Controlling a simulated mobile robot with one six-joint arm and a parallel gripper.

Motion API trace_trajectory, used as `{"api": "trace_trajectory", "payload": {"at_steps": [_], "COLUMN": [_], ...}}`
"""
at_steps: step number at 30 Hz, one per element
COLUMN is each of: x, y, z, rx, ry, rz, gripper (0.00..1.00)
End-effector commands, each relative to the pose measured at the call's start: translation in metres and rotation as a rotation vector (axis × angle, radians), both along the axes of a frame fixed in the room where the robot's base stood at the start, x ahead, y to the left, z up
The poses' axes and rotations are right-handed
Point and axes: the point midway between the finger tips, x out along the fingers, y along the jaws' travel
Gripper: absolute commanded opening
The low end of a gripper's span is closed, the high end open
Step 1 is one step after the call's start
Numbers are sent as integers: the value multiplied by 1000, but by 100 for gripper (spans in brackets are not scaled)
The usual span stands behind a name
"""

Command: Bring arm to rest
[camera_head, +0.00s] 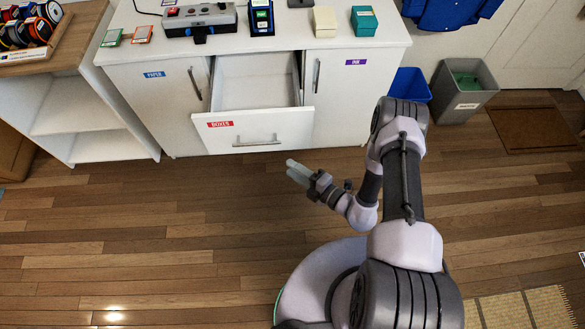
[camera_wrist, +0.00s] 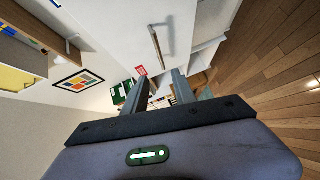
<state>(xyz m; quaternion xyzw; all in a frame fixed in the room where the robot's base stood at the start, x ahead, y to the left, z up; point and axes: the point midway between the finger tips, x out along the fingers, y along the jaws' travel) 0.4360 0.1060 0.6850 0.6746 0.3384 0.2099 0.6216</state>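My gripper (camera_head: 296,171) is in the air over the wooden floor, in front of the white cabinet (camera_head: 340,95), below the pulled-out drawer in the head view. My arm is bent, with the elbow raised to the right. In the wrist view the two fingers of my gripper (camera_wrist: 158,90) stand apart with nothing held between them. The drawer (camera_head: 255,130) with the red "BOXES" label is open, and the part of its inside that shows looks empty. Its handle (camera_wrist: 156,48) shows in the wrist view.
The cabinet doors labelled "PAPER" (camera_head: 155,75) and "INK" (camera_head: 356,62) look shut. On the cabinet top stand a grey device (camera_head: 200,20), a dark blue holder (camera_head: 261,20), and cream (camera_head: 325,22) and teal (camera_head: 364,22) boxes. A blue bin (camera_head: 410,85) and grey bin (camera_head: 465,90) stand right. Floor at left is clear.

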Motion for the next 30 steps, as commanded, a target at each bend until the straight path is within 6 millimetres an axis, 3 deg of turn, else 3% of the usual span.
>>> {"api": "trace_trajectory", "payload": {"at_steps": [10,13,14,17,18,21,24,26,30], "x": [0,8,13,23,18,-14,-58,-86,-140], "y": [0,5,9,33,43,61,62,56,22], "z": [0,19,34,119,158,239,297,322,362], "rx": [-1,-22,-41,-161,-231,-424,-642,-785,-1163], "ry": [-1,-51,-92,-334,-461,-784,-1113,-1309,-1743], "rz": [0,47,89,326,447,742,1023,1187,1563], "gripper": [33,33,33,33,33,33,33,33,33]}}
